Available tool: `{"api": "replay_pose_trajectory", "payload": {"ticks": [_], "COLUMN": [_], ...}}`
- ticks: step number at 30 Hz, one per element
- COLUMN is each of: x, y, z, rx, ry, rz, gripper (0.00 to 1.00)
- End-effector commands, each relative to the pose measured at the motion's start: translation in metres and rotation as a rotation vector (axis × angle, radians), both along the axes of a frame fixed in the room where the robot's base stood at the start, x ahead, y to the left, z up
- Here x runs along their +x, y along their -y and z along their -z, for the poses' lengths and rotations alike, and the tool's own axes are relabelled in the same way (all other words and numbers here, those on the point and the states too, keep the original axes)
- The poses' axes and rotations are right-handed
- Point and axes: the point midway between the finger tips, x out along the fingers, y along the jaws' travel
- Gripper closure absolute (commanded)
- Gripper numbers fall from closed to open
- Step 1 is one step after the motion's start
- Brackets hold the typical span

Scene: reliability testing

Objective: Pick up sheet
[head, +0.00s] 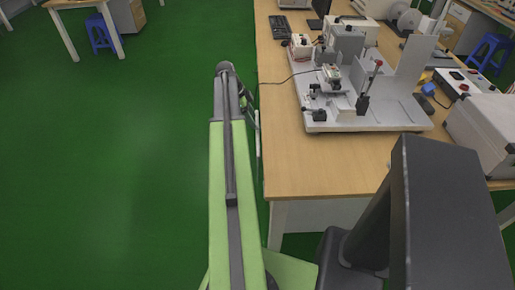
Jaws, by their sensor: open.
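I cannot pick out a sheet with certainty. A pale flat upright panel (415,62) stands at the right side of the test machine (385,118) on the wooden table; I cannot tell if it is a loose sheet or part of the machine. A thin pale strip (258,150) shows at the table's left edge, beside my green and grey body part; what it is stays unclear. My gripper is not clearly visible. A large dark grey part of mine fills the lower right and hides part of the table's near edge.
The wooden table (310,170) is bare at its near left corner. A white box (485,130) and a small device (462,82) stand at the right. A keyboard (280,25) lies at the back. The green floor (120,170) at left is open, with a blue stool (100,35) far off.

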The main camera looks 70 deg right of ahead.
Motion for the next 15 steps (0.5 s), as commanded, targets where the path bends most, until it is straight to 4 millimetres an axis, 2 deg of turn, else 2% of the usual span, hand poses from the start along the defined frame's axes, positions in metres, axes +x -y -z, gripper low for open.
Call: {"api": "replay_pose_trajectory", "payload": {"ticks": [1, 6, 14, 15], "x": [-0.003, -0.014, -0.018, -0.018], "y": [0.0, 0.003, 0.004, 0.004], "z": [0.013, 0.042, 0.042, 0.042], "rx": [0.0, -0.001, 0.0, 0.0], "ry": [0.0, 0.0, 0.0, 0.0], "rz": [0.001, 0.002, 0.001, 0.001], "gripper": [0.47, 0.47, 0.47, 0.5]}}
